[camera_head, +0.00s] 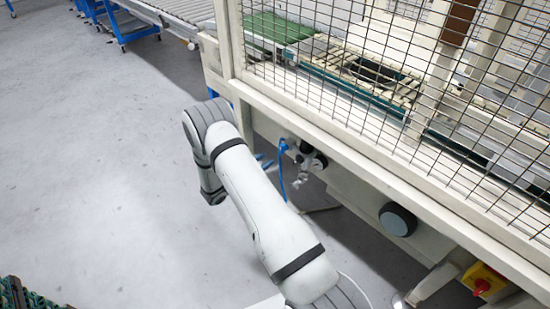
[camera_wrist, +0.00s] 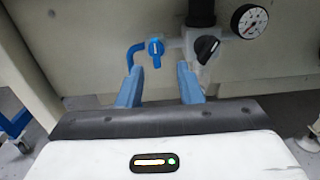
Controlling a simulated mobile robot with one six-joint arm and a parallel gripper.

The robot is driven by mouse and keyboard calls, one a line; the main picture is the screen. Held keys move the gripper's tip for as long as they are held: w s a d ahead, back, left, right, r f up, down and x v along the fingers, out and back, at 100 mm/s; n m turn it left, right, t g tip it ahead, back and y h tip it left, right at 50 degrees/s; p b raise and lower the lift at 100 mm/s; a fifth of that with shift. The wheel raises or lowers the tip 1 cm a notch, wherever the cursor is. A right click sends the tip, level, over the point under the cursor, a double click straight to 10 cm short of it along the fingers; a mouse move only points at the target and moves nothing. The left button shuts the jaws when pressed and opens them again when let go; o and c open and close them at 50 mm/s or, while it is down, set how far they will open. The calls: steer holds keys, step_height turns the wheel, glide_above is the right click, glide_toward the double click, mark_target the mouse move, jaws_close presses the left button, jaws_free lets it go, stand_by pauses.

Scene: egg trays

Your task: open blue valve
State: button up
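The blue valve handle (camera_wrist: 155,52) shows in the wrist view on a pale metal fitting, with a blue hose (camera_wrist: 135,55) curving down beside it. My gripper (camera_wrist: 157,75) has two blue fingers standing apart with nothing between them. The valve appears just beyond the fingertips, between them in the picture and nearer the left one; I cannot tell the exact distance. In the head view the valve assembly (camera_head: 303,157) and its blue hose (camera_head: 281,170) are on the machine's lower frame, right of my arm. My gripper is mostly hidden behind my arm there.
A round pressure gauge (camera_wrist: 249,21) and a black knob (camera_wrist: 207,48) sit right of the valve. The machine's mesh guard (camera_head: 340,90) rises above. A red and yellow switch (camera_head: 484,281) is at lower right. Open grey floor (camera_head: 90,150) lies left.

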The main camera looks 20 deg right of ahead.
mark_target(281, 151)
steer(key=x, duration=0.7)
steer(key=shift+w+d+f+b, duration=0.25)
steer(key=shift+f+b, duration=0.1)
steer(key=shift+f, duration=0.05)
steer(key=shift+c, duration=0.4)
jaws_close()
